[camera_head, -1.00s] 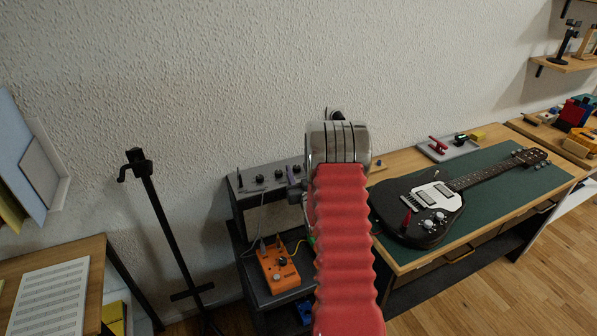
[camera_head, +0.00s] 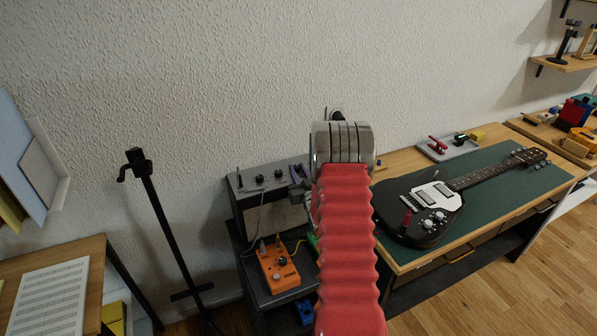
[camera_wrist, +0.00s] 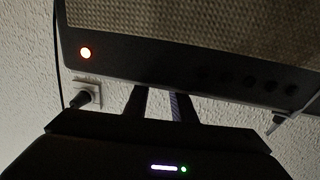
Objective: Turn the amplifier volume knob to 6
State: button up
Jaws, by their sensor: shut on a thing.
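The amplifier (camera_head: 268,215) is a dark box with a grey grille against the wall. Its top panel bears a row of dark knobs (camera_head: 262,178). In the wrist view the amplifier (camera_wrist: 190,30) appears upside down, with an orange lamp lit and dim knobs (camera_wrist: 248,82) to the right. My gripper (camera_head: 298,178) is at the right part of the panel. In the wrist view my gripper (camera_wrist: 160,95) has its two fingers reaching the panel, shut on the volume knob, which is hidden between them. The knob's pointer and scale cannot be read.
An orange pedal (camera_head: 278,268) with cables sits in front of the amplifier. A black stand (camera_head: 165,225) is to the left. A guitar (camera_head: 425,208) lies on a green mat (camera_head: 500,195) to the right. A wall plug (camera_wrist: 85,95) shows near the amplifier.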

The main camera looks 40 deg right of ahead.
jog(key=shift+d+r+n+t+y, duration=0.1)
jog(key=shift+n+t+y, duration=0.15)
jog(key=shift+n+y, duration=0.4)
jog(key=shift+d+f+n+t+y, duration=0.1)
jog(key=shift+n+t+y, duration=0.2)
jog(key=shift+y, duration=0.6)
jog(key=shift+d+r+n+t+y, duration=0.1)
jog(key=shift+n+t+y, duration=0.05)
jog(key=shift+n+y, duration=0.5)
jog(key=o, duration=1)
jog(key=shift+s, duration=0.15)
jog(key=s, duration=0.4)
jog(key=s+a, duration=0.1)
jog(key=s, duration=0.4)
jog(key=s+a, duration=0.1)
jog(key=s, duration=0.3)
jog(key=shift+s+a, duration=0.1)
jog(key=shift+s, duration=0.15)
